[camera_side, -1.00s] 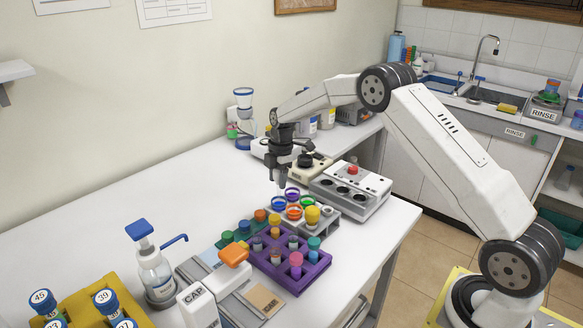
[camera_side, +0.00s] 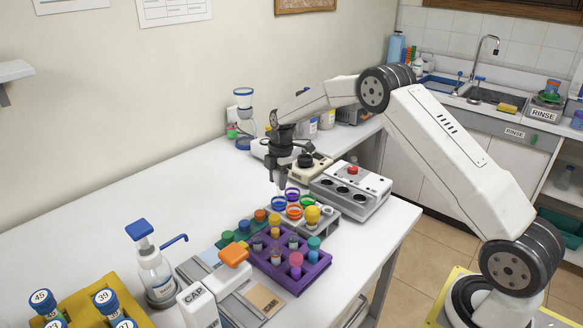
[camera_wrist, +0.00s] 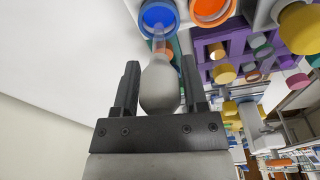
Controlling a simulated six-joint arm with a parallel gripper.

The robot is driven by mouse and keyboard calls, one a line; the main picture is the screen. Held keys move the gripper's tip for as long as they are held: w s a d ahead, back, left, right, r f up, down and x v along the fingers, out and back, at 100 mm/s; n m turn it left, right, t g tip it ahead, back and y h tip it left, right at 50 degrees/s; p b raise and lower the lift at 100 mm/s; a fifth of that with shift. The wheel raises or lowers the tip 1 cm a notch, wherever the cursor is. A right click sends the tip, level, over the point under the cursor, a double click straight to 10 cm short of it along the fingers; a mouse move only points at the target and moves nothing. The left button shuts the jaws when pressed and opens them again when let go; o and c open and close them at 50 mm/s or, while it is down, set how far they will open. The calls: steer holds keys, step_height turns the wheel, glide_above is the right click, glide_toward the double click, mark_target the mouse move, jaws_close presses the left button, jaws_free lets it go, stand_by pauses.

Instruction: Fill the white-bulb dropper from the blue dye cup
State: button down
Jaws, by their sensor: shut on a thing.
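My gripper (camera_side: 282,184) points straight down above the dye cups in the side view. In the wrist view, its two dark fingers (camera_wrist: 160,82) stand on either side of the pale bulb of the white-bulb dropper (camera_wrist: 159,88), and the gripper is shut on it. The clear stem runs from the bulb to the blue dye cup (camera_wrist: 158,17), its end over or inside the cup's mouth; I cannot tell how deep. The blue cup (camera_side: 278,203) is directly below my gripper in the side view. Liquid inside the stem cannot be made out.
A yellow-bulb dropper (camera_side: 312,215) is near on the right. A purple rack (camera_side: 312,272) with several vials is in front. A grey device (camera_side: 350,190) stands right.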

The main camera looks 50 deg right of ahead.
steer(key=shift+f, duration=1.7)
stand_by(1.1)
stand_by(0.4)
steer(key=c, duration=0.7)
jaws_free()
steer(key=shift+o, duration=0.2)
steer(key=shift+r, duration=0.25)
steer(key=shift+r, duration=2.55)
